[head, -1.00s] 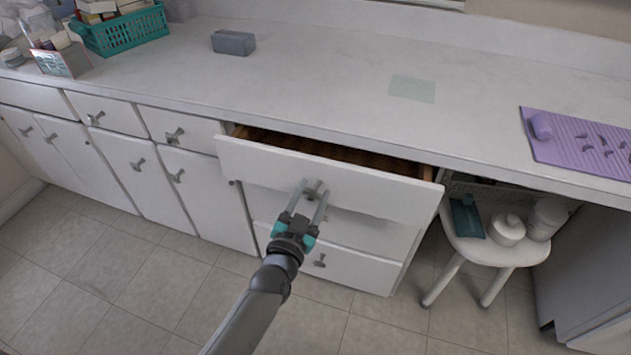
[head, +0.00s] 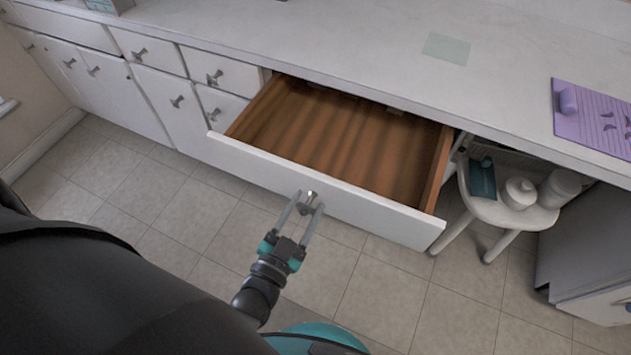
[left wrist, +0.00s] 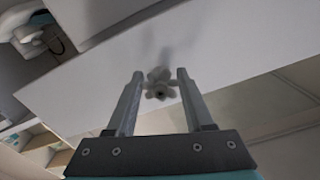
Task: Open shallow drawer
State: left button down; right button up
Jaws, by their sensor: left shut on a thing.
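The shallow drawer (head: 375,212) has a white front and a brown wooden inside. It stands well out from under the counter, and its inside looks empty apart from a small light thing near the back. My left gripper (head: 308,199) is shut on the drawer's metal handle (head: 311,194) at the middle of the front. In the left wrist view the two fingers lie on either side of the handle (left wrist: 160,84), against the white drawer front (left wrist: 230,62). My right gripper is not in view.
The white counter (head: 350,50) runs above, with a purple mat (head: 595,115) at the right. A white stool (head: 510,215) with jars stands just right of the drawer. Closed drawers and cupboards (head: 160,100) line the left. The tiled floor in front is clear.

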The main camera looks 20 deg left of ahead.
pick_arm(q)
jog(key=s, duration=0.3)
jog(key=shift+s+p, duration=0.4)
jog(key=shift+s, duration=0.95)
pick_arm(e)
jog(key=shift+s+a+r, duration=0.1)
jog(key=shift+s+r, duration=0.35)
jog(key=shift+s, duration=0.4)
pick_arm(q)
jog(key=shift+c, duration=1.4)
grip_release()
jog(key=shift+a, duration=0.1)
jog(key=s+p, duration=0.1)
jog(key=s, duration=1.4)
jog(key=shift+s+a, duration=0.15)
jog(key=shift+a, duration=0.1)
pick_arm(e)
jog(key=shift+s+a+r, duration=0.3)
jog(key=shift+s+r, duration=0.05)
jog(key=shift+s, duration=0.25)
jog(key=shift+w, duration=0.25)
